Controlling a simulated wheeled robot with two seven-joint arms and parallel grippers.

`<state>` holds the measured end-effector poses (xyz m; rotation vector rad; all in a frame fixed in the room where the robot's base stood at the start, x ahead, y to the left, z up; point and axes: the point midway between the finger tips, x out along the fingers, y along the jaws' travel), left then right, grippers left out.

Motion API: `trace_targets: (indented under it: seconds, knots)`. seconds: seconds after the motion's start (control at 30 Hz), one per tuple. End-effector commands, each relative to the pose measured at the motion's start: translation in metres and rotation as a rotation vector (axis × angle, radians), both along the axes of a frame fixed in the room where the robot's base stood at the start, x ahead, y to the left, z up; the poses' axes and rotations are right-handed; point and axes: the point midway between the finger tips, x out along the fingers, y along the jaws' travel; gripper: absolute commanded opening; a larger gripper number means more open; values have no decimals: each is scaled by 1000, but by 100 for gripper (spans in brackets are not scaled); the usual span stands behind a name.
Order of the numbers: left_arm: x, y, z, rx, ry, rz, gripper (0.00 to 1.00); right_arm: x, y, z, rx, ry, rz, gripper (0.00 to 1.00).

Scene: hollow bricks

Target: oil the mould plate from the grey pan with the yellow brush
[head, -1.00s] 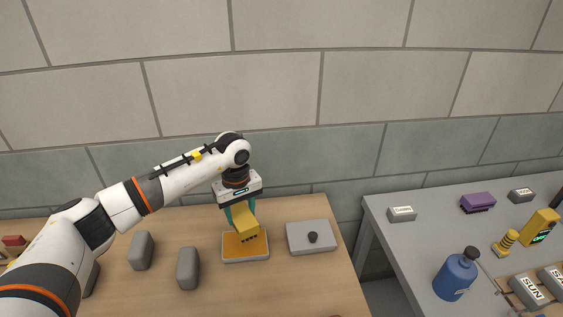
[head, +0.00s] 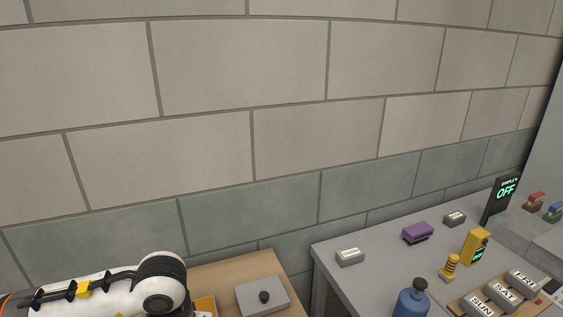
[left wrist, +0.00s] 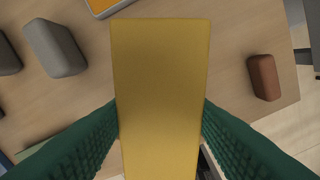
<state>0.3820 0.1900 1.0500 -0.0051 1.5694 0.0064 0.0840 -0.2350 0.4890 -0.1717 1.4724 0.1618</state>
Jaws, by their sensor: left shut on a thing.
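The yellow brush (left wrist: 158,90) fills the middle of the left wrist view. My left gripper (left wrist: 160,125) is shut on it, with green fingers on both sides. The bristles are hidden. The grey pan with orange oil shows its rim at the top edge of the left wrist view (left wrist: 112,10), apart from the brush in the picture. In the head view only a part of the pan's orange inside (head: 205,305) shows beside my left arm; my left gripper is out of that view. I cannot make out the mould plate. My right gripper is not in view.
A flat grey block with a black knob (head: 263,297) lies right of the pan. Grey rounded blocks (left wrist: 55,48) and a brown block (left wrist: 263,77) are on the wooden table. A grey table (head: 340,285) at right holds a blue bottle (head: 411,300), purple brush (head: 417,232) and labelled blocks.

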Motion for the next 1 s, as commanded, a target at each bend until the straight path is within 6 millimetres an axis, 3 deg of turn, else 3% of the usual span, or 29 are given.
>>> trace_targets:
  seconds: [0.2, 0.33, 0.47, 0.7, 0.83, 1.0]
  knots:
    - [-1, 0, 0, 0, 0, -8, 27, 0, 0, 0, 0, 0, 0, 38]
    - [16, 2, -2, -1, -5, -1, 27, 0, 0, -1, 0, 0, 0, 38]
    - [54, 11, -6, -2, -18, 12, 27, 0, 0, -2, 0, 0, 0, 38]
    - [135, 45, -19, -1, -24, 32, 27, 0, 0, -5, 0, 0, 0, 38]
    - [162, 63, -26, 0, -15, 36, 27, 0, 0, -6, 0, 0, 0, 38]
    - [180, 79, -33, -1, -3, 38, 27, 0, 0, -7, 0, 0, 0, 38]
